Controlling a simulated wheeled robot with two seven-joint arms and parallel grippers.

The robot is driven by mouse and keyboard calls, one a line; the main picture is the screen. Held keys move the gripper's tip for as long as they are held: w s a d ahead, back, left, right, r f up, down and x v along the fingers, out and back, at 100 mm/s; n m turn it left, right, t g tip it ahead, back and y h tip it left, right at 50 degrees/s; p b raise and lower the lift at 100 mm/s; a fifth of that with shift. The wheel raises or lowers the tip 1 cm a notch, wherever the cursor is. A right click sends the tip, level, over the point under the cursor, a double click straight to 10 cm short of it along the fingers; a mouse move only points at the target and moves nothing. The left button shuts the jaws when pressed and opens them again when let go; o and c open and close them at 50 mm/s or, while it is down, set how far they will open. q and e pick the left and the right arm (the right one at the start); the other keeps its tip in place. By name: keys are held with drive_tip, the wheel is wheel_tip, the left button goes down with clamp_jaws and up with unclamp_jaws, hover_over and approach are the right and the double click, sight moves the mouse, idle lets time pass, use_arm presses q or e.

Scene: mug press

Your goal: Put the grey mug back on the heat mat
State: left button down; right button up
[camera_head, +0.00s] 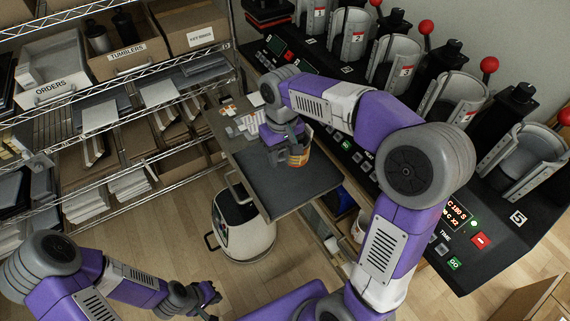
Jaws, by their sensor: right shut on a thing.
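My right gripper (291,148) reaches down over the pull-out shelf and is shut on a mug (298,159) with an orange and yellow print. The gripper hides much of the mug, and I cannot tell whether its base touches the surface. No plainly grey mug shows apart from it. A dark mat-like surface (300,188) covers the front of the shelf below and around the mug; I cannot tell whether this is the heat mat. My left gripper (209,298) is low at the bottom left, apart from the shelf, with its fingers seemingly spread and nothing visible between them.
A row of mug presses (440,98) with red-knobbed levers stands along the right. Small papers or packets (243,124) lie at the shelf's back. A wire rack (110,118) with boxes and papers fills the left. A white, dark-fronted container (247,238) stands on the floor below the shelf.

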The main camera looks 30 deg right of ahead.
drive_tip(key=f, duration=0.3)
drive_tip(key=f+b, duration=0.1)
drive_tip(key=shift+s+f, duration=0.3)
drive_tip(key=shift+f, duration=0.1)
drive_tip(key=shift+w+f+b, duration=0.1)
drive_tip(key=shift+f+b, duration=0.45)
drive_tip(key=shift+f, duration=1.85)
drive_tip(key=shift+f, duration=0.2)
drive_tip(key=o, duration=1.2)
drive_tip(key=shift+r, duration=0.15)
wheel_tip(320, 180, up, 12)
drive_tip(key=p, duration=0.2)
drive_tip(key=shift+d+p, duration=0.1)
drive_tip(key=shift+p, duration=0.25)
